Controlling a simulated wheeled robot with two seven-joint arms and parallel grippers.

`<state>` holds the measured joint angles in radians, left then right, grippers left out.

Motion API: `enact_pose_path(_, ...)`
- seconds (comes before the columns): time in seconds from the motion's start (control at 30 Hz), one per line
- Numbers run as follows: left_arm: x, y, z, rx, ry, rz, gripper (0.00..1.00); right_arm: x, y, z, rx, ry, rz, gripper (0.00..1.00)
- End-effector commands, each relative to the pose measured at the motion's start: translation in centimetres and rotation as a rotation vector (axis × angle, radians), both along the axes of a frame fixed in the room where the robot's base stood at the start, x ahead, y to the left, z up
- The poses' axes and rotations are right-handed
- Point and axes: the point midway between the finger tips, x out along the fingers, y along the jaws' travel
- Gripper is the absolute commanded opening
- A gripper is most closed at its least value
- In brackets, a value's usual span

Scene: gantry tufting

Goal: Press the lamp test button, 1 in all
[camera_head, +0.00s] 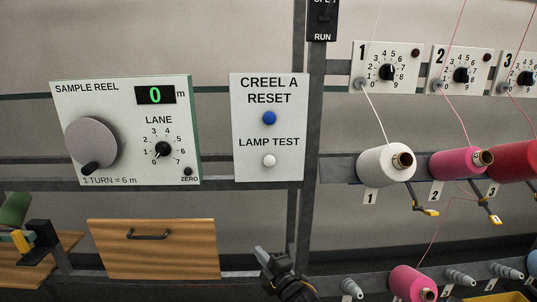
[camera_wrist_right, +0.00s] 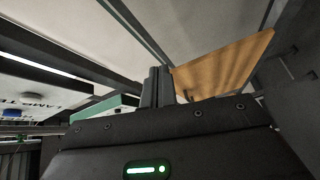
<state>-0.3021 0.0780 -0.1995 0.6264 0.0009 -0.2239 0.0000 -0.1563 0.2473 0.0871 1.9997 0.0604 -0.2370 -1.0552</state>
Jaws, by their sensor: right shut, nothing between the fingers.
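The lamp test button (camera_head: 269,160) is a round white button low on the white CREEL A panel (camera_head: 245,170), under the words LAMP TEST. A blue reset button (camera_head: 269,118) sits above it; it also shows in the right wrist view (camera_wrist_right: 12,112). My right gripper (camera_head: 263,256) is below the panel and apart from it, with its fingers pointing up. In the right wrist view its fingers (camera_wrist_right: 157,88) are together and empty. My left gripper is not in view.
The sample reel panel (camera_head: 60,130) with a crank and lane dial stands left of the CREEL A panel. A wooden drawer (camera_head: 195,240) is below it. A grey upright post (camera_head: 309,150) stands to the right, with yarn cones such as the white one (camera_head: 380,168) beyond.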

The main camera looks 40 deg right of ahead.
Motion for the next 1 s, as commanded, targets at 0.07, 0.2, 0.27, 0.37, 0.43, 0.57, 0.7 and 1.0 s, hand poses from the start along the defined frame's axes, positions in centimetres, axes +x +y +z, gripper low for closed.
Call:
enact_pose_path(0.07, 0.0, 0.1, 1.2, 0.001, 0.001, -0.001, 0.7, -0.6, 0.0, 6.3, -0.078, -0.095, -0.003, 0.0)
enact_pose_path(0.2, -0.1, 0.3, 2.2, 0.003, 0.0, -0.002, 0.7, -2.5, 0.2, 14.9, -0.21, -0.242, -0.024, 0.0)
enact_pose_path(0.27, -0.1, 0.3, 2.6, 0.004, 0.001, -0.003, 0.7, -3.5, 0.4, 18.0, -0.26, -0.298, -0.035, 0.0)
enact_pose_path(0.37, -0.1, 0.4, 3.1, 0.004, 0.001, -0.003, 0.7, -5.1, 0.7, 22.0, -0.327, -0.372, -0.053, 0.0)
enact_pose_path(0.43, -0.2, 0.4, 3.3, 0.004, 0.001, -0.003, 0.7, -6.0, 0.9, 24.0, -0.362, -0.411, -0.064, 0.0)
enact_pose_path(0.57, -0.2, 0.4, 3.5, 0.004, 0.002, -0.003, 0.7, -7.2, 1.2, 26.1, -0.403, -0.453, -0.079, 0.0)
enact_pose_path(0.7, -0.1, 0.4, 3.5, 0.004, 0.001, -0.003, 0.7, -7.6, 1.3, 26.8, -0.417, -0.467, -0.084, 0.0)
enact_pose_path(1.0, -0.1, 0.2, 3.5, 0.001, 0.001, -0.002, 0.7, -7.5, 1.3, 26.7, -0.416, -0.466, -0.083, 0.0)
